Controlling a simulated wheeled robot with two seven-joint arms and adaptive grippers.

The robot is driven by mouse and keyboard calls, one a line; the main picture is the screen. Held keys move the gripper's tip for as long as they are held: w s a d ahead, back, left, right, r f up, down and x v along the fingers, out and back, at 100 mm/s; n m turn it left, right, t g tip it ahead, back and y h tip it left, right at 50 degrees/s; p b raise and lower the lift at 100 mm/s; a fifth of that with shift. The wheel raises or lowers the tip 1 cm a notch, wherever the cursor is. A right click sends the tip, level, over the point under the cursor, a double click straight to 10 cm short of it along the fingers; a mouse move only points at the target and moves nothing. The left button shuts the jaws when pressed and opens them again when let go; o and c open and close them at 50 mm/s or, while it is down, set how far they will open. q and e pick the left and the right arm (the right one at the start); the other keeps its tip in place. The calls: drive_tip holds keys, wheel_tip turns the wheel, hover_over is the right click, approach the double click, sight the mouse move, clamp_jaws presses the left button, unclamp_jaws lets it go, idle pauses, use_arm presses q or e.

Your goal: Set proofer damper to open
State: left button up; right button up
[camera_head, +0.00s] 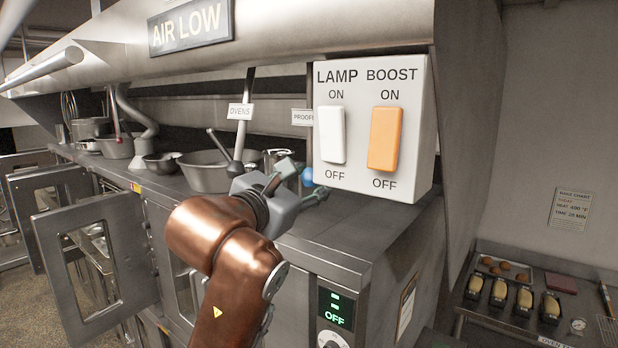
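The proofer label (303,117) hangs below the hood, its right end hidden by the switch box. Below it a blue ball knob (307,177) shows beside the box; its rod is not clearly visible, so I cannot tell the damper's position. My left gripper (293,181), on a copper arm, points up and right at the knob. Its teal fingers are spread apart, with the knob just past their tips. I cannot tell if they touch it. My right gripper is not in view.
The lamp and boost switch box (372,177) stands close right of the gripper. The ovens label (240,112) and a dark-knobbed lever (235,168) are to the left, near a large pot (203,178). An oven door (93,262) hangs open.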

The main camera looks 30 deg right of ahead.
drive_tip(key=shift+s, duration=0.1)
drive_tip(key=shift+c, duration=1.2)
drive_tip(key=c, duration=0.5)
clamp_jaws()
use_arm(q)
drive_tip(key=shift+w, duration=0.25)
